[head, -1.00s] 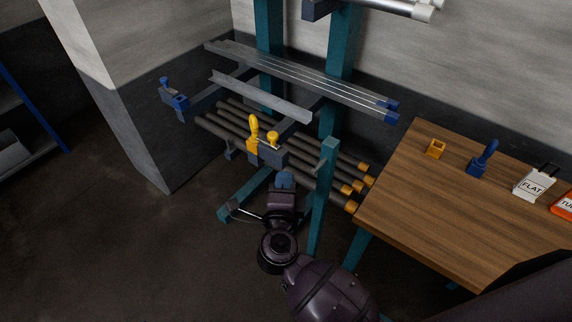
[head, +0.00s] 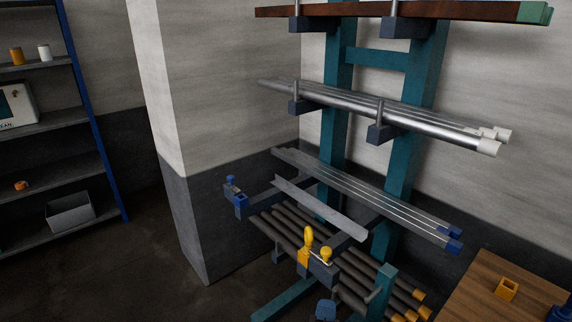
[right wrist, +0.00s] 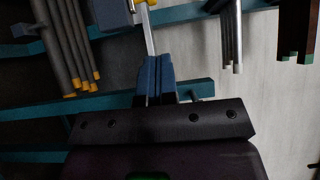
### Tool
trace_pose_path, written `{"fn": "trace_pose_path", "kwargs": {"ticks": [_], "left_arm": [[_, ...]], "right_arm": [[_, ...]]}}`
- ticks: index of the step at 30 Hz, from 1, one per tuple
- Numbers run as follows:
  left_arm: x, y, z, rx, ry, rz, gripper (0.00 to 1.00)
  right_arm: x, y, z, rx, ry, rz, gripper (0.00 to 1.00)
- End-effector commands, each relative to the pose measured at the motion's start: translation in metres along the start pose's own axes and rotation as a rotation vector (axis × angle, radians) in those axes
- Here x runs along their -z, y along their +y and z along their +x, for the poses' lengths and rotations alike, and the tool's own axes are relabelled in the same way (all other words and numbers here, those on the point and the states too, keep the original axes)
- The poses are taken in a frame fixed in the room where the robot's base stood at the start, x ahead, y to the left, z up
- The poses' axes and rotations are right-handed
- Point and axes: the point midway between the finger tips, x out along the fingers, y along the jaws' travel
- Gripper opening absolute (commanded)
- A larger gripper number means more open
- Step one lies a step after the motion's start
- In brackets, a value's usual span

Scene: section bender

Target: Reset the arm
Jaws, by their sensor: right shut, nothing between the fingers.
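My right gripper shows at the bottom edge of the head view, where only its blue tip (head: 326,310) is in frame. It is in front of and below the yellow clamp (head: 306,250) on the rack's lower arm. In the right wrist view, the blue fingers of my right gripper (right wrist: 155,75) are together, with nothing held between them. A light grey angle strip (right wrist: 149,35) shows beyond the fingertips there. In the head view the same strip (head: 320,208) lies across the rack arms.
The teal rack (head: 413,140) carries silver tubes (head: 430,125), flat bars (head: 370,192) and dark rods (head: 290,228) with orange ends. A wooden table (head: 480,290) is at lower right, with an orange block (head: 507,289). A shelf (head: 60,145) stands left.

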Motion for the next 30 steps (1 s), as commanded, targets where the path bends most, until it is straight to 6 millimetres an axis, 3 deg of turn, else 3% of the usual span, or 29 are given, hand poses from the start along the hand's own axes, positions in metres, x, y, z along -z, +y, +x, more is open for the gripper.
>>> {"fn": "trace_pose_path", "kwargs": {"ticks": [6,9,14,17,23,26,30], "left_arm": [[0.000,0.000,0.000,0.000,-0.001,0.000,0.43],[0.000,0.000,0.000,0.000,-0.001,0.000,0.43],[-0.001,0.000,0.000,0.000,-0.001,0.000,0.43],[-0.001,0.000,0.000,0.000,-0.001,0.000,0.43],[-0.001,0.000,0.000,0.000,-0.002,0.000,0.43],[-0.001,0.000,0.000,0.000,-0.002,0.000,0.43],[-0.001,0.000,0.000,0.000,-0.002,0.000,0.43]], "right_arm": [[-0.033,-0.042,-0.002,0.240,-0.235,-0.174,0.00],[-0.037,-0.049,-0.004,0.326,-0.326,-0.312,0.00],[-0.032,-0.037,-0.013,0.384,-0.448,-0.573,0.00],[-0.021,-0.018,-0.018,0.373,-0.515,-0.754,0.00],[0.029,0.039,-0.032,0.243,-0.624,-1.138,0.00],[0.071,0.072,-0.043,0.125,-0.666,-1.336,0.00],[0.142,0.111,-0.067,-0.061,-0.696,-1.574,0.00]]}}
